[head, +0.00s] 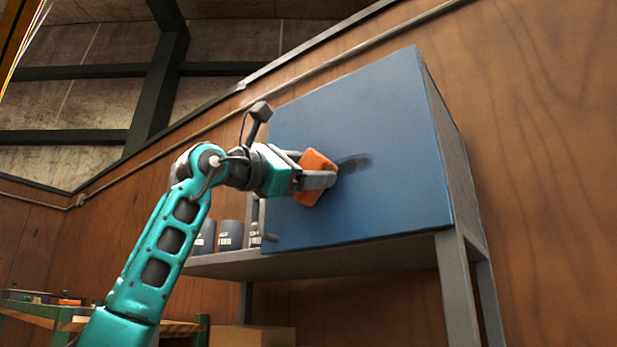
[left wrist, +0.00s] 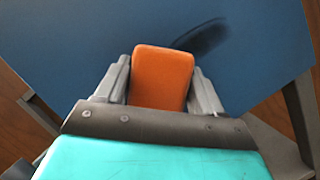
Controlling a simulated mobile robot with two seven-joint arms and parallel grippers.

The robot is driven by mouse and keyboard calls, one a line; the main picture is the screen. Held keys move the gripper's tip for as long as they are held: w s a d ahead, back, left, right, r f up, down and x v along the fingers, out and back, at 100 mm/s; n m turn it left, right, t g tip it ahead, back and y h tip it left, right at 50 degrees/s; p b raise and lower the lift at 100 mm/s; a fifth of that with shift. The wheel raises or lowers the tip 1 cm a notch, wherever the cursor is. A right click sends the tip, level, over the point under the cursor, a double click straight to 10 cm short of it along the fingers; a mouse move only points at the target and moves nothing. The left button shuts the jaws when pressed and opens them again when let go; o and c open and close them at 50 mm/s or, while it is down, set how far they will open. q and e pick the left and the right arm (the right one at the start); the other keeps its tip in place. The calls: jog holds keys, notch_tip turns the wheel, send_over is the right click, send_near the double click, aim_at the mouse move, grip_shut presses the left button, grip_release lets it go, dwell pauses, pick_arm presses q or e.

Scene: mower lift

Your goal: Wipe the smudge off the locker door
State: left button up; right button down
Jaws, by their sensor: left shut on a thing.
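The blue locker door (head: 395,205) faces me in the head view, with a dark smudge (head: 353,163) near its middle. My left gripper (head: 322,178) is shut on an orange sponge-like block (head: 312,190) just left of the smudge. In the left wrist view the orange block (left wrist: 161,78) sits between the two fingers, and the smudge (left wrist: 203,38) shows beyond it to the upper right. The block is close to the door; I cannot tell whether it touches. Part of the smudge may be hidden behind the block. My right gripper is not in view.
The locker stands on a grey shelf frame (head: 345,258) with legs at the right. Several grey cans (head: 229,235) stand on the shelf left of the locker. A green workbench (head: 40,310) and a cardboard box (head: 250,336) are low at the left and centre.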

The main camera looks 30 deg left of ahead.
pick_arm(q)
jog(key=shift+s+d+b, duration=0.1)
jog(key=shift+s+d, duration=0.1)
jog(key=shift+d, duration=2.2)
jog(key=shift+s+d+b, duration=0.1)
jog(key=shift+s+d, duration=0.1)
jog(key=shift+d, duration=2.25)
jog(key=shift+s+d+b, duration=0.1)
jog(key=shift+s+d, duration=0.1)
jog(key=shift+d, duration=2.2)
jog(key=shift+w+a+p, duration=0.15)
jog(key=shift+a, duration=0.8)
jog(key=shift+w+a+p, duration=0.1)
jog(key=shift+a+p, duration=0.05)
jog(key=shift+a, duration=0.75)
jog(key=shift+w+a, duration=0.2)
jog(key=shift+a, duration=2.55)
jog(key=shift+w+a, duration=0.2)
jog(key=shift+a, duration=2.5)
jog(key=shift+s+a+b, duration=0.2)
jog(key=shift+s+b, duration=0.65)
jog(key=shift+s, duration=2.15)
jog(key=shift+s, duration=0.1)
